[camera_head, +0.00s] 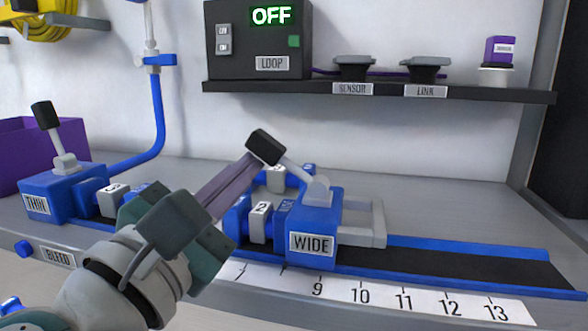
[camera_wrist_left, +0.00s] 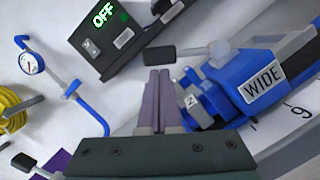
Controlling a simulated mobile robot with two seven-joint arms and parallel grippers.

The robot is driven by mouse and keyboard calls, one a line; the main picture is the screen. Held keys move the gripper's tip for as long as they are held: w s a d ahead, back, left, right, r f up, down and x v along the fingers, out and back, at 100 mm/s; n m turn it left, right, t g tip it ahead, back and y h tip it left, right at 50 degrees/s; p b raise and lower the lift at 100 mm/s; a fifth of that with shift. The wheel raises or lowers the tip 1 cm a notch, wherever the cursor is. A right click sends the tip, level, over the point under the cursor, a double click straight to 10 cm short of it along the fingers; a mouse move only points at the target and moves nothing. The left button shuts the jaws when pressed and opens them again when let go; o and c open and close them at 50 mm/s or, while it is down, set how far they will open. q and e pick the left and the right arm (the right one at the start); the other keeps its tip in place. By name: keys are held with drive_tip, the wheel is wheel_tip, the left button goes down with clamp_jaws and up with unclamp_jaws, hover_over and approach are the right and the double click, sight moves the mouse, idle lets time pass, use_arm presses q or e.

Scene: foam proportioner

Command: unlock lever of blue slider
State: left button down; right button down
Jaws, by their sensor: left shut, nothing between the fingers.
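The blue slider block labelled WIDE (camera_head: 314,225) sits on the dark track at the right of centre. Its grey lever tilts up and left to a black knob (camera_head: 266,147). In the left wrist view, the black knob (camera_wrist_left: 160,54) lies just beyond my fingertips, with the WIDE block (camera_wrist_left: 252,80) to the right. My left gripper (camera_head: 248,162) is shut and empty, its purple-grey fingers reaching up beside the knob. I cannot tell whether they touch it. A second blue block labelled THIN (camera_head: 62,195) stands at the left with its own black-tipped lever. My right gripper is out of view.
A scale strip (camera_head: 380,297) runs along the front. The track (camera_head: 480,262) right of WIDE is clear. A shelf (camera_head: 380,91) above holds a black box (camera_head: 258,40) reading OFF. A blue pipe (camera_head: 157,115) stands behind THIN; a purple bin (camera_head: 30,145) is at left.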

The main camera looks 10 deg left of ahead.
use_arm(q)
drive_tip(key=shift+r+m+p, duration=0.25)
drive_tip(key=shift+m+p, duration=0.1)
drive_tip(key=shift+m, duration=0.05)
drive_tip(key=shift+r, duration=0.15)
drive_tip(key=shift+d+r+m+h+p, duration=0.15)
drive_tip(key=shift+r+m+h+p, duration=0.25)
drive_tip(key=shift+m+p, duration=0.5)
drive_tip(key=d+r+m+g+p, duration=0.1)
drive_tip(key=m+p, duration=0.2)
drive_tip(key=p, duration=0.2)
drive_tip(key=d+r+m+g+p, duration=0.1)
drive_tip(key=d+r+m+p, duration=0.1)
drive_tip(key=m+p, duration=0.2)
drive_tip(key=d+r+m+p, duration=0.1)
drive_tip(key=d+m+p, duration=0.1)
drive_tip(key=p, duration=0.4)
drive_tip(key=shift+s+r+m+g, duration=0.1)
drive_tip(key=shift+r+m+g, duration=0.3)
drive_tip(key=shift+m, duration=0.3)
drive_tip(key=shift+d+f, duration=0.1)
drive_tip(key=shift+f, duration=0.1)
